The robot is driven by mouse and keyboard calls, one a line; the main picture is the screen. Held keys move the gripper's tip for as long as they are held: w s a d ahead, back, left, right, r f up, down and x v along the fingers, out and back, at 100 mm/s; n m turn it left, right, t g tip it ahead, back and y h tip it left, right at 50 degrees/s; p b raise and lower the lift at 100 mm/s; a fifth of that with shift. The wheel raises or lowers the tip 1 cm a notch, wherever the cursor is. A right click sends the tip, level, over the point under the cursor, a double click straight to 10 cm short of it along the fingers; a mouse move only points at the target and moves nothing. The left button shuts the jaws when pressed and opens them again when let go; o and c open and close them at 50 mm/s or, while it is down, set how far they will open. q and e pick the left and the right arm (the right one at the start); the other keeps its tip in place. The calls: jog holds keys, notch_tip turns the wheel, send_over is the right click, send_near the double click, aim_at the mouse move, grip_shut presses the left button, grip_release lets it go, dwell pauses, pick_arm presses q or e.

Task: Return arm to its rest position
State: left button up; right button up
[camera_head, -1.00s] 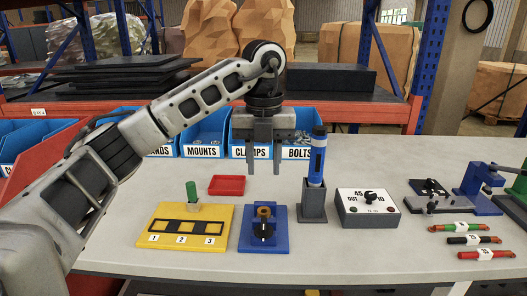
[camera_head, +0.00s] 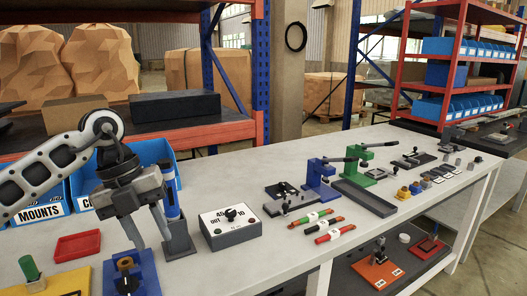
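My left arm comes in from the left in the head view. Its gripper (camera_head: 150,235) points down, with its two fingers apart and nothing seen between them. It shows in front of the blue cylindrical tool (camera_head: 171,203) in its dark holder (camera_head: 179,241) and partly hides them. The blue fixture (camera_head: 133,275) with an orange ring shows just below the fingers. My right gripper is not in view.
A white control box (camera_head: 230,227) stands right of the gripper. A red tray (camera_head: 77,246) and a yellow board (camera_head: 62,284) lie at left. Blue bins (camera_head: 42,208) stand behind. Green and blue presses (camera_head: 370,165) and several coloured tools (camera_head: 322,231) are further right.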

pick_arm(q)
jog(key=s+d+f+h, duration=0.1)
jog(key=s+d+h, duration=0.3)
jog(key=d+h, duration=0.55)
jog(key=s+d+f+h, duration=0.1)
jog(key=s+d+h, duration=0.45)
jog(key=d, duration=0.75)
jog(key=w+a+f+n+t+y, duration=0.2)
jog(key=a+f+n+t+y, duration=0.25)
jog(key=n+t, duration=0.55)
jog(key=w+a+f+n+t+y, duration=0.25)
jog(key=a+f+n+t, duration=0.2)
jog(key=n+t, duration=0.6)
jog(key=s+a+f+n+g+y, duration=0.2)
jog(key=s+f+n+g+y, duration=0.2)
jog(key=s+f, duration=0.2)
jog(key=s+a+f+n+g+y, duration=0.3)
jog(key=s+f, duration=0.4)
jog(key=f, duration=0.4)
jog(key=shift+s+a+f+n+g+y, duration=0.15)
jog(key=shift+a+f+n+g+y, duration=0.25)
jog(key=shift+n+g, duration=0.7)
